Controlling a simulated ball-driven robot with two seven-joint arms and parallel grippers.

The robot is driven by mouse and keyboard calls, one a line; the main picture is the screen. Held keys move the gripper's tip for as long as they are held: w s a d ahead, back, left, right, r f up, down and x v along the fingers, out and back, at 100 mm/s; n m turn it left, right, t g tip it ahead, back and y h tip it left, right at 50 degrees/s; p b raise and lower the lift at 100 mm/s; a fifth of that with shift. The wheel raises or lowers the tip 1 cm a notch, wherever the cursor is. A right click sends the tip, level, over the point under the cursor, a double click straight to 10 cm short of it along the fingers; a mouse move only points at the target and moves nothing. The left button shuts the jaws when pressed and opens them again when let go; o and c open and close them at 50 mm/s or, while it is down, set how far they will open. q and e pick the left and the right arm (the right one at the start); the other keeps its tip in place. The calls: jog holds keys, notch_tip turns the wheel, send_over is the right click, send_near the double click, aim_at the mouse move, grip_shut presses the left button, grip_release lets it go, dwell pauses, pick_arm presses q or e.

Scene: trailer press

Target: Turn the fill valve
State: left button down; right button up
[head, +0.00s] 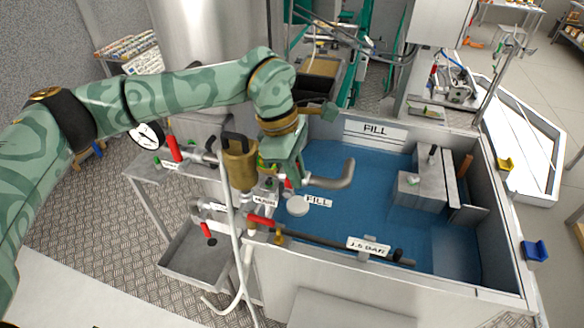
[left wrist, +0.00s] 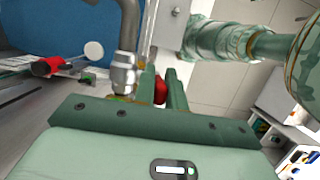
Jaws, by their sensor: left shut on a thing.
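My left gripper (head: 287,180) reaches down over the near left corner of the blue-water tank, beside the curved grey spout pipe (head: 338,178). It is shut on the red handle of the fill valve (head: 289,184), which is mostly hidden behind the gripper. In the left wrist view the red handle (left wrist: 160,90) shows between the two green fingers, next to the metal pipe fitting (left wrist: 124,75). A white FILL label (head: 318,201) is close by, to the right of the valve. My right gripper does not show.
A brass-coloured cylinder (head: 239,163) and a white hose (head: 232,225) stand just left of the gripper. Other red handles (head: 173,148) are on the pipes nearby. A dark bar with a J.S BAR label (head: 368,246) crosses the tank's front. The tank's middle is open water.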

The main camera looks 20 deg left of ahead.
pick_arm(q)
jog(key=shift+d+f+y, duration=0.25)
jog(key=shift+d+y, duration=0.3)
jog(key=shift+y, duration=0.4)
jog(key=shift+d+f+y, duration=0.25)
jog(key=shift+d+y, duration=0.25)
jog(key=shift+y, duration=0.5)
jog(key=shift+d+f+y, duration=0.25)
jog(key=shift+d+y, duration=0.3)
jog(key=shift+y, duration=0.4)
jog(key=c, duration=1.4)
grip_release()
jog(key=shift+c, duration=0.2)
jog(key=b+v, duration=0.2)
jog(key=v, duration=1.4)
jog(key=shift+s+b, duration=0.25)
jog(key=shift+b, duration=0.15)
jog(key=shift+d, duration=0.1)
